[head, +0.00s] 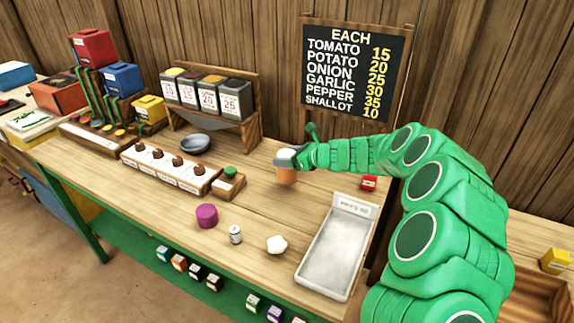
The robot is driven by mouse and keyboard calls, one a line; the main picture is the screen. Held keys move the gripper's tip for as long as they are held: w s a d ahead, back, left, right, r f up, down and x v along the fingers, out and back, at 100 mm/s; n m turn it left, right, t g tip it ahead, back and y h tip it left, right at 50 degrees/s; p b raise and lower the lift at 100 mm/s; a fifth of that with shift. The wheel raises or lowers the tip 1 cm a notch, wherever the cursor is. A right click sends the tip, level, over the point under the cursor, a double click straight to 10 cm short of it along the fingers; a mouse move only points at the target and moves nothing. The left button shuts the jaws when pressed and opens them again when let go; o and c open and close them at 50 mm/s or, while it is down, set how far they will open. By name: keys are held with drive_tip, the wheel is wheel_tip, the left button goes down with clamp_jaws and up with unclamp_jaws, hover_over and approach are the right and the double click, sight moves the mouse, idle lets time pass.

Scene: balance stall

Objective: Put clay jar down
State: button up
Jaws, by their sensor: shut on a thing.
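The clay jar (287,177) is a small orange-brown vessel in the middle of the head view. My gripper (288,158) is shut on it from above and covers its upper part. The jar looks upright. I cannot tell whether its base touches the wooden counter (262,215) or hangs just above it. My green arm reaches in from the right.
A grey tray (327,262) lies at the front right, with a white lump (277,244), a small white bottle (235,234) and a purple cylinder (207,215) left of it. A red box (369,183) stands right of the jar. A wooden rack (172,172) is at left.

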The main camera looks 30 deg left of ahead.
drive_tip(key=shift+w+a+f, duration=0.2)
drive_tip(key=shift+f, duration=1.65)
drive_tip(key=shift+f, duration=0.15)
drive_tip(key=o, duration=1.6)
drive_tip(key=shift+d+r, duration=0.4)
drive_tip(key=shift+d, duration=0.15)
drive_tip(key=v, duration=1)
drive_tip(key=shift+d+r, duration=0.2)
drive_tip(key=shift+d, duration=0.15)
